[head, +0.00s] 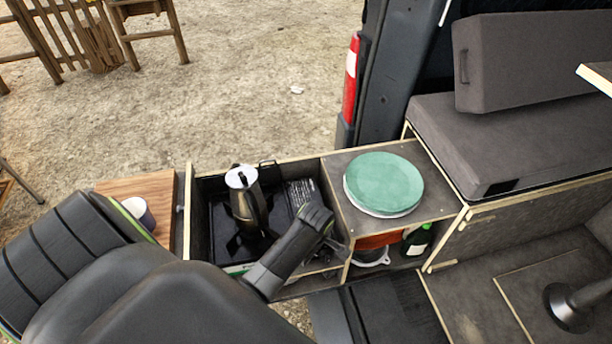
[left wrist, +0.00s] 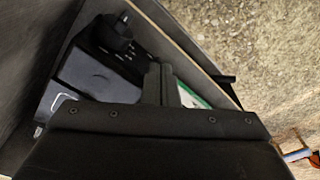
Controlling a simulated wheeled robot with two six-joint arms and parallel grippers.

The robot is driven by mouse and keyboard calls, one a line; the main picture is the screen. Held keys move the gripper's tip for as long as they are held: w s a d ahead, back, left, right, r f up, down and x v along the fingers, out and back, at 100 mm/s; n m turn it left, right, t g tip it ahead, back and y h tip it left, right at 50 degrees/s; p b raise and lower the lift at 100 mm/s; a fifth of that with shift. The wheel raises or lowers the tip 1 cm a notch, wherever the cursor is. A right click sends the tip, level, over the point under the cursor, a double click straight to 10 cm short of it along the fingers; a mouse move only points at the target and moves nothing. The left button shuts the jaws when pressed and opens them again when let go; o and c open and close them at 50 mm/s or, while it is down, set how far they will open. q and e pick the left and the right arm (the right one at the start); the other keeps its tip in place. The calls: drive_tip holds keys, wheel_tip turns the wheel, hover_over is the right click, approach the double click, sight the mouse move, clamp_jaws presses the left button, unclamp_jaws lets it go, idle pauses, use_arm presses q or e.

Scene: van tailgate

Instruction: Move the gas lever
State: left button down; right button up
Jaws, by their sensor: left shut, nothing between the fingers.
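A black camping stove (head: 220,215) sits in the open drawer compartment, with a steel moka pot (head: 246,203) standing upright on it. My left gripper (head: 338,246) reaches over the stove's right part from the near side; its arm covers much of that part. In the left wrist view the left gripper's fingers (left wrist: 160,84) are together and empty, in front of a black stove panel with a round black knob (left wrist: 115,32). I cannot make out the gas lever for certain in either view. Whether the fingers touch the stove is unclear. My right gripper is not in view.
A green plate stack (head: 384,183) stands on the box to the right, with a green bottle (head: 417,240) below. A cup (head: 138,212) stands on the wooden side board (head: 135,187). The compartment's wooden walls closely surround the stove.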

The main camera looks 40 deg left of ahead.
use_arm(q)
drive_tip(key=shift+f, duration=0.4)
wheel_tip(320, 180, down, 2)
drive_tip(key=shift+f+b, duration=0.1)
drive_tip(key=shift+b, duration=0.45)
drive_tip(key=shift+d+r, duration=0.1)
drive_tip(key=shift+r, duration=0.15)
drive_tip(key=d, duration=0.1)
drive_tip(key=d+r+p, duration=0.1)
drive_tip(key=d, duration=0.1)
drive_tip(key=shift+a, duration=0.15)
